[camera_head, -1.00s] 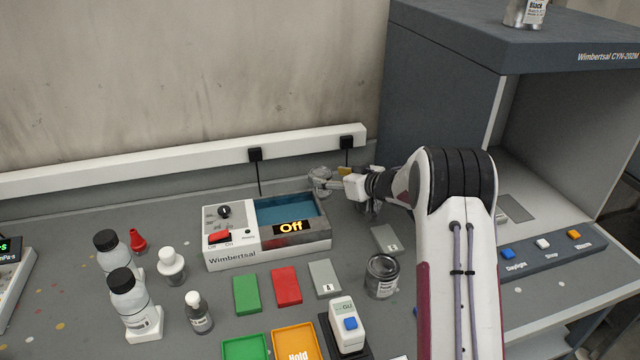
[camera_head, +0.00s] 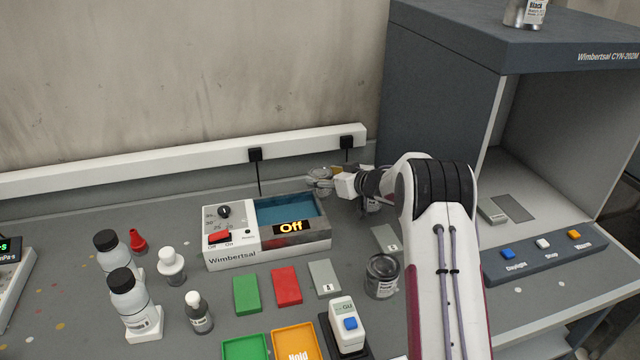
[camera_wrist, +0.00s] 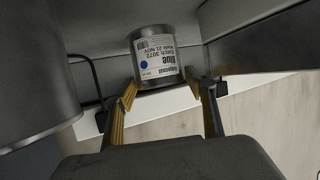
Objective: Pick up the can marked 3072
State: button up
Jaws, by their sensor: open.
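In the wrist view, a small metal can (camera_wrist: 156,58) shows upside down in the picture, with a white label reading "Blue", "Batch 3072" and a blue dot. My gripper (camera_wrist: 161,87) is open, and its two yellow-lined fingers stand apart on either side of the can's near end. I cannot tell whether either finger touches it. In the head view my gripper (camera_head: 318,180) is at the back of the bench, behind the right end of the Wimbertsal bath, low near the wall rail. The can is not clearly distinguishable there among the fingers.
A large grey cylinder (camera_wrist: 38,65) fills the wrist view's left side, close to my gripper. A grey booth (camera_head: 440,95) bounds the right.

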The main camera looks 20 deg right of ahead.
jog(key=c, duration=1.1)
jog(key=shift+o, duration=0.3)
jog(key=shift+r, duration=0.1)
jog(key=shift+r, duration=0.1)
notch_tip(320, 180, up, 10)
